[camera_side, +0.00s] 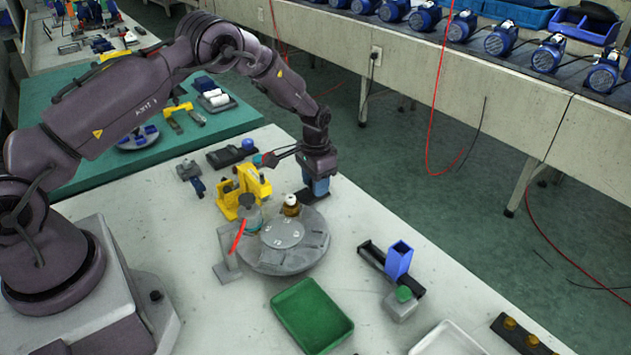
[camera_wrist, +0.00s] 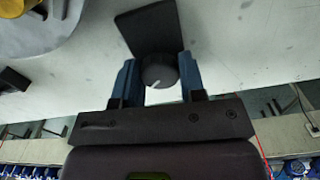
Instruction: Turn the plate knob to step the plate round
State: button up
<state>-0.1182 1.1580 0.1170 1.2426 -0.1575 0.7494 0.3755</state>
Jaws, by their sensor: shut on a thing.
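The plate knob (camera_wrist: 158,70) is dark and round with a white pointer line, on a black base (camera_wrist: 145,28) that shows in the wrist view. My gripper (camera_wrist: 157,64) has a blue finger on each side of the knob and is shut on it. In the side view my gripper (camera_side: 318,186) points down behind the plate, at its far right, and hides the knob. The round grey plate (camera_side: 302,258) lies flat, with a lighter hub disc in its middle. A brown bottle with a white top (camera_side: 291,206) stands at its back edge. A grey cylindrical part (camera_side: 250,215) is at its left.
A yellow fixture (camera_side: 243,192) stands close behind the plate. A red strip (camera_side: 237,236) sits at the plate's left. A green tray (camera_side: 312,315) is in front, and a blue block on a black holder (camera_side: 398,261) is to the right. Some bench between them is bare.

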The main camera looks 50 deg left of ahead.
jog(key=n, duration=0.5)
jog(key=shift+n, duration=2.4)
jog(key=o, duration=0.9)
notch_tip(320, 180, up, 13)
